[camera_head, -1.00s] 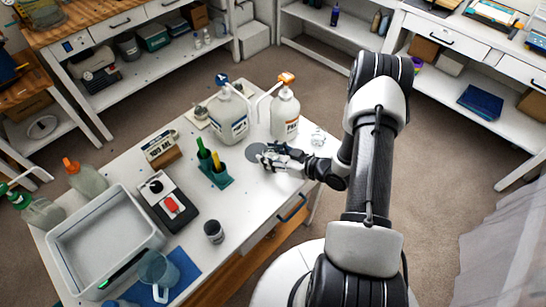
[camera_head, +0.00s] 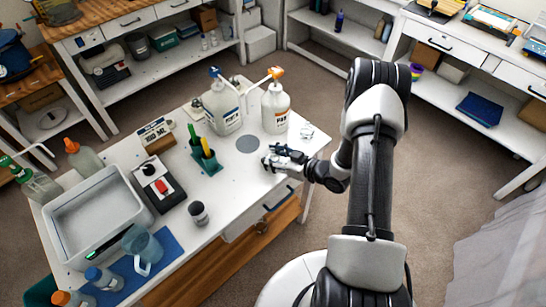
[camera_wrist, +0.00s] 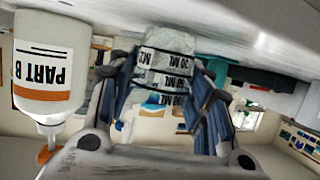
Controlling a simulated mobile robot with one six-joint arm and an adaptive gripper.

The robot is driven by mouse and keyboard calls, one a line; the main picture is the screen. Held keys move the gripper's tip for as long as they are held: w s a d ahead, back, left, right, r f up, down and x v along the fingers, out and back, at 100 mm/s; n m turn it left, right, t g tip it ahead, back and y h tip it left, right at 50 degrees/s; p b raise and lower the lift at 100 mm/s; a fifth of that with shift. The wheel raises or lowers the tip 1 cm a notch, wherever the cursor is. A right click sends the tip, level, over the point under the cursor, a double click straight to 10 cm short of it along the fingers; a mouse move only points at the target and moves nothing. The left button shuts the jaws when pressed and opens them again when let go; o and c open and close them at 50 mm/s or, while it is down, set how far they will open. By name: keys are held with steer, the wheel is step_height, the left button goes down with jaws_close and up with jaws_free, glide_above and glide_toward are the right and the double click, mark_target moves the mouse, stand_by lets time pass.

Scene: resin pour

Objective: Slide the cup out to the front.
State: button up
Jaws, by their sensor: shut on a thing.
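A clear cup (camera_wrist: 168,62) with black 30 ML marks sits between the two fingers of my gripper (camera_wrist: 166,85) in the wrist view, which shows the scene upside down. Both fingers are shut on its sides. In the head view my gripper (camera_head: 270,162) is low over the white table, in front of the grey disc (camera_head: 248,144) and off it. The cup is too small and covered there to make out. The bottle marked PART B (camera_head: 275,108), with an orange pump, stands behind the disc; it also shows at the left of the wrist view (camera_wrist: 45,65).
A second pump bottle (camera_head: 222,108) stands left of PART B. A clear object (camera_head: 307,131) is near the table's right edge. A green holder (camera_head: 208,163) and a dark jar (camera_head: 198,213) are to the left. The table (camera_head: 240,190) is bare towards its front edge.

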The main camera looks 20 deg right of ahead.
steer(key=o, duration=1.1)
steer(key=shift+o, duration=0.2)
steer(key=v, duration=1.2)
